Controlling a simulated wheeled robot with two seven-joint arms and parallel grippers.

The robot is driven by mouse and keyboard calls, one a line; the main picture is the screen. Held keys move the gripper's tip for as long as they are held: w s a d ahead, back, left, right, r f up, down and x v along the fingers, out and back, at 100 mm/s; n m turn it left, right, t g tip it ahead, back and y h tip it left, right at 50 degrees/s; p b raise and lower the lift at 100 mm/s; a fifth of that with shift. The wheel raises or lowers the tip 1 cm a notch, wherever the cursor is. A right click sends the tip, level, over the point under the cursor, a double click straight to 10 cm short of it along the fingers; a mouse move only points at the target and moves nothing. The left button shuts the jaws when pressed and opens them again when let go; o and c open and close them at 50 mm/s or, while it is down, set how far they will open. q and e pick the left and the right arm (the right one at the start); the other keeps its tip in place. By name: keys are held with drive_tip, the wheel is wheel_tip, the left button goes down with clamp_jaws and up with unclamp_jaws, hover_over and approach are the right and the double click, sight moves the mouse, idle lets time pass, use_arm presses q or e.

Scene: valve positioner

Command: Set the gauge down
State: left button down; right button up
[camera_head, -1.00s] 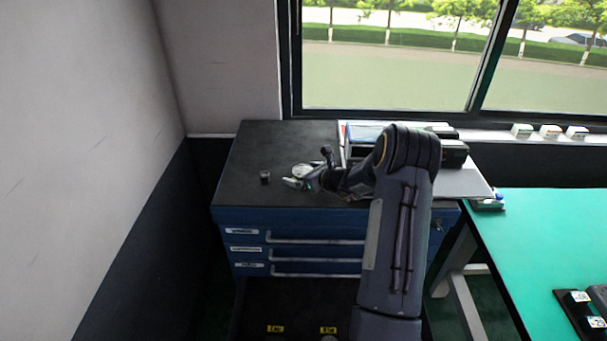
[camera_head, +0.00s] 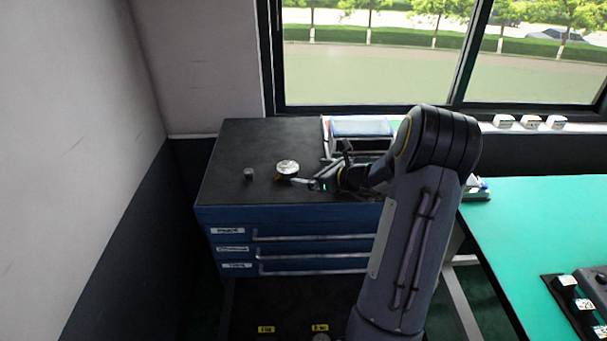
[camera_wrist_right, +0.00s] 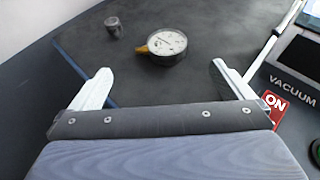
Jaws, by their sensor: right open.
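The gauge (camera_head: 287,168) has a round white dial and a brass-coloured fitting, and rests on the dark top of the blue drawer cabinet (camera_head: 218,185). In the right wrist view the gauge (camera_wrist_right: 166,44) lies face up beyond my fingertips, clear of both. My right gripper (camera_head: 305,182) is just right of the gauge in the head view. In the right wrist view my right gripper (camera_wrist_right: 160,82) is open and empty, its two white fingers wide apart. My left gripper is not in view.
A small grey cylinder (camera_head: 249,174) stands left of the gauge; it also shows in the wrist view (camera_wrist_right: 113,26). A blue-and-white case (camera_head: 361,128) is at the cabinet's back right. A device marked VACUUM (camera_wrist_right: 293,82) is at the wrist view's right. A green table (camera_head: 540,225) is on the right.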

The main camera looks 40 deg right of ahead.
drive_tip(key=shift+s+r, duration=0.2)
drive_tip(key=shift+s, duration=0.1)
drive_tip(key=s+a+r+n+g+y, duration=0.1)
drive_tip(key=s+a+r+n+y, duration=0.15)
drive_tip(key=a+r+n, duration=0.55)
drive_tip(key=s+a+r+n+g+y, duration=0.1)
drive_tip(key=s+a+n+g+y, duration=0.3)
drive_tip(key=a, duration=0.7)
drive_tip(key=s+a+r+n+g, duration=0.1)
drive_tip(key=s+a+n, duration=0.7)
drive_tip(key=a+n, duration=0.25)
drive_tip(key=s+a+f+n+g+h, duration=0.1)
drive_tip(key=s+f+n+h, duration=0.3)
drive_tip(key=s+n, duration=0.6)
drive_tip(key=shift+s+a+n+g, duration=0.15)
drive_tip(key=shift+s+n+g, duration=0.2)
drive_tip(key=shift+n+g, duration=0.1)
drive_tip(key=shift+s, duration=0.1)
